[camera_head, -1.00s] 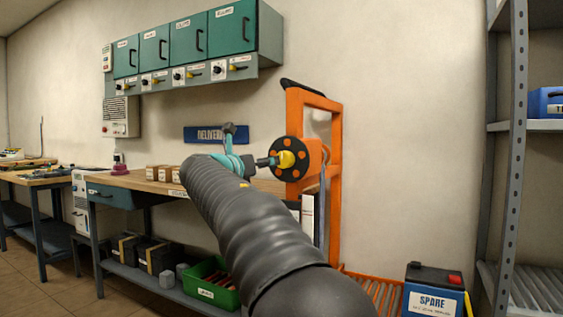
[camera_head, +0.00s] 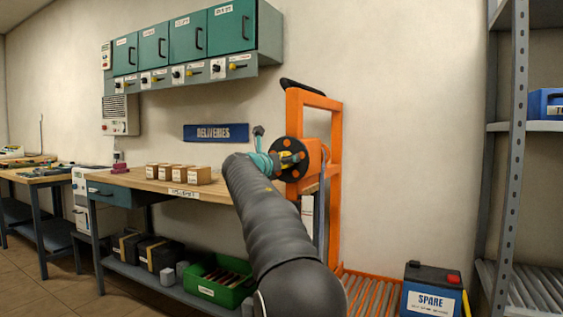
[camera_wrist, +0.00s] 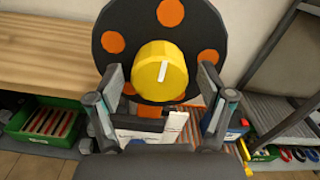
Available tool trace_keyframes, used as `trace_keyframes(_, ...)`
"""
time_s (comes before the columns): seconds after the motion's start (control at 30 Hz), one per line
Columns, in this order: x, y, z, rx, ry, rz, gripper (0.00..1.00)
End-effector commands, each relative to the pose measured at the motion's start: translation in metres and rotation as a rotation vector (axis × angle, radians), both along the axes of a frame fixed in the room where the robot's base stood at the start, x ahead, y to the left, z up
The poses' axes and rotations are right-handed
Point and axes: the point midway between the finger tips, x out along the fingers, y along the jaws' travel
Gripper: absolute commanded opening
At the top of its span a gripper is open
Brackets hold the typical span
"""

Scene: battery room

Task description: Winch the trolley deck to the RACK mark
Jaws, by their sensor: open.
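An orange trolley (camera_head: 335,200) stands by the wall at the right end of the bench. Its upright carries a black winch disc (camera_head: 282,173) with orange spots and a yellow knob at its centre. In the wrist view the knob (camera_wrist: 160,71) faces me with a white pointer line near upright. My gripper (camera_head: 292,160) is open at the disc. In the wrist view its fingers (camera_wrist: 162,80) stand left and right of the knob, with visible gaps. An orange roller deck (camera_head: 360,290) sits low at the right, partly hidden by my arm. I cannot make out the RACK mark.
A blue SPARE battery (camera_head: 432,292) stands at the deck's right. A grey shelf rack (camera_head: 515,150) is further right. The wooden bench (camera_head: 215,194) with several small boxes is left, with a green crate (camera_head: 222,290) below. Green cabinets (camera_head: 190,45) hang above.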

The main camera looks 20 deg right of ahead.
Motion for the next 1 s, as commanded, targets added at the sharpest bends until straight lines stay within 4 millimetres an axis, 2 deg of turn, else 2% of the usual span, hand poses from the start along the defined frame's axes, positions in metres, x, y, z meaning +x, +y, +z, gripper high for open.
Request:
trace_keyframes(0.13,-0.0002,0.0001,0.0001,0.0,0.0,0.0,0.8)
trace_keyframes(0.17,-0.0002,0.0001,0.0001,0.0,0.0,0.0,0.75)
trace_keyframes(0.3,-0.0003,0.0001,0.0001,0.0,0.0,0.0,0.4)
trace_keyframes(0.4,-0.0004,-0.0001,0.0002,0.0,0.0,-0.001,0.2)
trace_keyframes(0.47,-0.0003,0.006,0.0003,-0.001,0.0,0.001,0.2)
trace_keyframes(0.77,-0.0003,0.0004,0.0006,0.028,-0.037,0.0,0.2)
trace_keyframes(1.0,-0.0005,-0.0008,0.0011,0.117,-0.153,-0.001,0.2)
